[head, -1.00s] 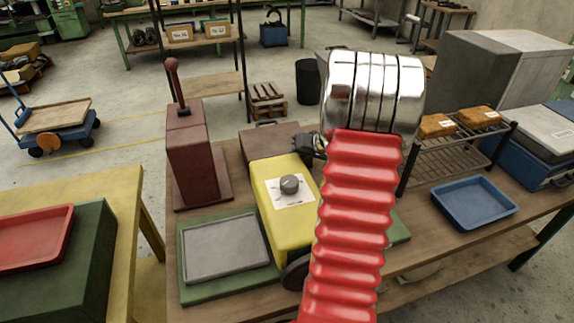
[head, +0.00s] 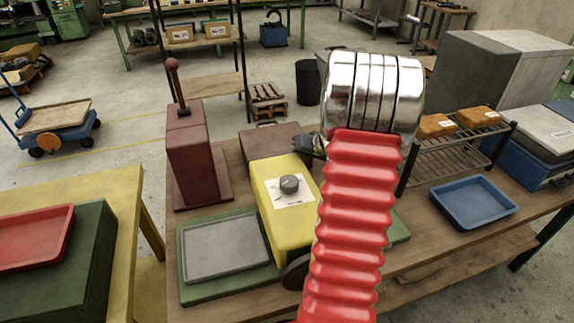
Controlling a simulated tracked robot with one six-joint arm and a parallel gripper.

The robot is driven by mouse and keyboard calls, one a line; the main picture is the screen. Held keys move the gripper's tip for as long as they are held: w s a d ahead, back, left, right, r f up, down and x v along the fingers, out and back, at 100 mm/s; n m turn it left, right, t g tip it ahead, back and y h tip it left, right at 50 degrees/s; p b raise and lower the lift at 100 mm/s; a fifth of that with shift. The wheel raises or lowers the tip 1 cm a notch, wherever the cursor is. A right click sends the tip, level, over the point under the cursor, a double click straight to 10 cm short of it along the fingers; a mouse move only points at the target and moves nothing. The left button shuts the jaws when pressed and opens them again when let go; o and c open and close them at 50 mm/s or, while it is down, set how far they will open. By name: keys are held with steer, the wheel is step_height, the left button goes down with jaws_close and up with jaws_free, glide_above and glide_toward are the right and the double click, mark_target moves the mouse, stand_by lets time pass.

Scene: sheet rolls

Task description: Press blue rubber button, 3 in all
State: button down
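No blue rubber button shows in the head view; my arm hides part of the bench. A yellow machine (head: 275,225) with a grey knob (head: 289,184) on a white dial plate stands on the wooden bench. The dark end of my gripper (head: 308,148) shows just left of my red and chrome arm, behind the yellow machine's top edge and by a brown box (head: 268,141). Its fingers are small and partly hidden, so I cannot tell whether they are open or touch anything.
A maroon lever press (head: 190,155) stands left of the yellow machine. A grey tray (head: 226,246) on a green base lies in front. At right are a wire rack (head: 455,160) with orange packs and a blue tray (head: 474,203). Some bench around the blue tray is bare.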

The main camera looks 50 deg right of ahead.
steer(key=shift+s+a+f, duration=0.15)
steer(key=shift+f, duration=0.45)
steer(key=shift+s+a+f, duration=0.1)
steer(key=shift+a+f, duration=0.05)
steer(key=shift+f, duration=0.45)
stand_by(0.6)
steer(key=shift+r, duration=0.25)
steer(key=shift+a+r, duration=0.15)
steer(key=shift+r, duration=0.15)
steer(key=shift+a, duration=0.1)
steer(key=shift+r, duration=0.55)
steer(key=shift+w+r, duration=0.1)
steer(key=shift+r, duration=1.65)
steer(key=shift+d+r, duration=0.2)
steer(key=shift+r, duration=0.35)
